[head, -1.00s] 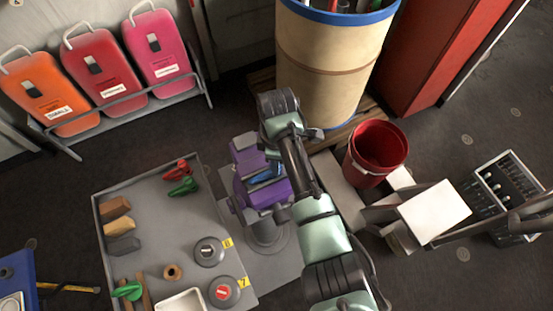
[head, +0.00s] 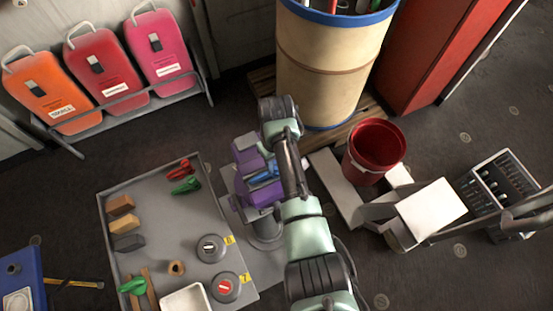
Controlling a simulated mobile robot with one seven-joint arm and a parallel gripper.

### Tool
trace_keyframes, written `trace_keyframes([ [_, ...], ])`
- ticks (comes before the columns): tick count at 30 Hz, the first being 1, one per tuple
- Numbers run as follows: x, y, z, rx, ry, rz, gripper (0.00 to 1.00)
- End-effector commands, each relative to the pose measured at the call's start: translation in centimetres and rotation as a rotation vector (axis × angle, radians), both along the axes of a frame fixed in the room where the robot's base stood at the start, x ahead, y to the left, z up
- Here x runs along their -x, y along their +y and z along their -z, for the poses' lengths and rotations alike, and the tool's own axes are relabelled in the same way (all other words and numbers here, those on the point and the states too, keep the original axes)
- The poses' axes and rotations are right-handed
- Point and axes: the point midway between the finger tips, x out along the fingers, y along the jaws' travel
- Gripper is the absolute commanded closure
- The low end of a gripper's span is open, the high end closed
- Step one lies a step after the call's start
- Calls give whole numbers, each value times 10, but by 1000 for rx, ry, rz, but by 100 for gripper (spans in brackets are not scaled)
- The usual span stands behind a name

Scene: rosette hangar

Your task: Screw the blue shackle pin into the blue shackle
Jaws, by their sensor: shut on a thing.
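The blue shackle (head: 262,178) sits in the jaws of a purple vise (head: 262,193) at the middle of the head view, beside the grey table. My arm reaches over it from the lower right. My gripper (head: 268,152) points down just behind the shackle and is mostly hidden by my wrist. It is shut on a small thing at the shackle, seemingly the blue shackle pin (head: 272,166). The pin can hardly be told from the shackle at this size, and I cannot tell how deep it sits.
The grey table (head: 165,215) holds red (head: 179,170) and green (head: 185,186) shackles, blocks and round weights. A drum (head: 330,70) stands behind the vise. A red bucket (head: 372,152) and a bottle crate (head: 503,185) are at the right.

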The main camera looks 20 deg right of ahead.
Motion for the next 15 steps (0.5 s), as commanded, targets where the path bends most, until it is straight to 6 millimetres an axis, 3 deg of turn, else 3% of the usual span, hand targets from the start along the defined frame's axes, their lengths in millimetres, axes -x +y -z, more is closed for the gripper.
trace_keyframes([
  [15, 1, 2, 1, -1, 3, 710, 100],
])
